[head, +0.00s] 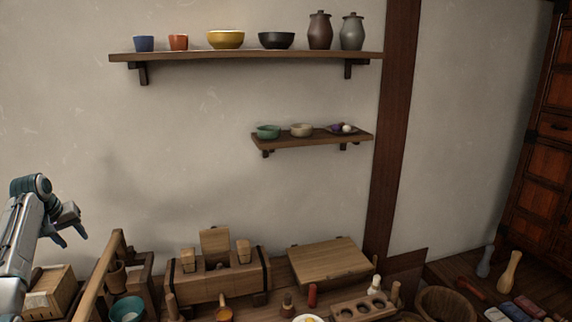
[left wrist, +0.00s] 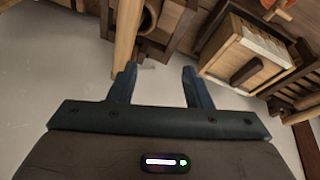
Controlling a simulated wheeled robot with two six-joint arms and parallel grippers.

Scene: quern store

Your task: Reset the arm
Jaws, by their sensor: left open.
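My left gripper (head: 70,232) is at the left of the head view, raised in front of the bare wall above the wooden rack. Its two fingers are apart with nothing between them. In the left wrist view my left gripper (left wrist: 158,85) shows both dark fingers spread and empty. My right gripper is not in either view.
A wooden rack (head: 97,275) and a wooden box (head: 50,290) stand below the left gripper. A wooden chest (head: 220,283) and a wooden board (head: 330,262) stand further right. Bowls and jars stand on the upper shelf (head: 245,56); a lower shelf (head: 312,140) holds bowls.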

